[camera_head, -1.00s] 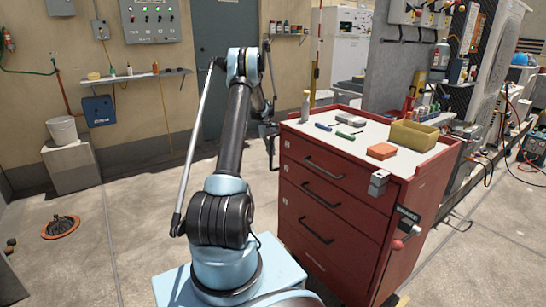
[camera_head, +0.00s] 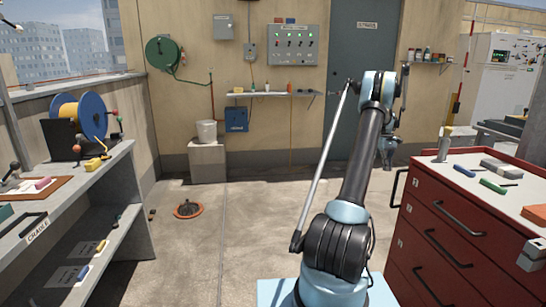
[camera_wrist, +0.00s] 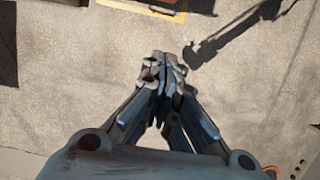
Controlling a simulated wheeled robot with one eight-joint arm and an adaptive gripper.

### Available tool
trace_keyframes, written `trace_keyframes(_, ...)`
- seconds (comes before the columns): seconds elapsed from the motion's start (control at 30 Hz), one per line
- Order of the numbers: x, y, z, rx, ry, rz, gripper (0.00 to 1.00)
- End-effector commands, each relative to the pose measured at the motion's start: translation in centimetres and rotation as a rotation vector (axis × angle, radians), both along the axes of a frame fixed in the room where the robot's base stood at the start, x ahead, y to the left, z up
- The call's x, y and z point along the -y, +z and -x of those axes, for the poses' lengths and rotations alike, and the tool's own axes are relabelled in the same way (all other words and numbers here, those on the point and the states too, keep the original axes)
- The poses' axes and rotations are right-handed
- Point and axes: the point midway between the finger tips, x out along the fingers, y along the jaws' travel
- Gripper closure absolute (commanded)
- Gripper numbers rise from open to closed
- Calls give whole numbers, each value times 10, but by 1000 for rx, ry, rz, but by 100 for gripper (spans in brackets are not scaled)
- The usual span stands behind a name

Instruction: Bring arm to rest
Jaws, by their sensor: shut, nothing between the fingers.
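My arm rises in the middle right of the head view and bends at a high elbow. My gripper (camera_head: 388,152) hangs beyond the upper arm, left of the red drawer cabinet, small and partly hidden in the head view. In the wrist view my gripper (camera_wrist: 163,70) points at bare concrete floor, its fingertips together and empty. Its shadow falls on the floor at the upper right of the wrist view.
The red drawer cabinet (camera_head: 445,225) stands close on the right, with small tools on top. A grey shelf rack (camera_head: 125,205) stands at the left.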

Motion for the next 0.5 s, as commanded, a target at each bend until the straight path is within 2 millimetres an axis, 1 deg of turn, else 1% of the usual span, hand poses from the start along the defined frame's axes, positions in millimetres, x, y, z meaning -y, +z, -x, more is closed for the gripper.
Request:
trace_keyframes(0.03, -12, 12, 2, 6, 2, 3, 100)
trace_keyframes(0.2, -52, 50, 11, 33, 3, 18, 100)
trace_keyframes(0.37, -91, 84, 23, 61, 3, 28, 100)
trace_keyframes(0.5, -125, 109, 38, 85, 4, 36, 100)
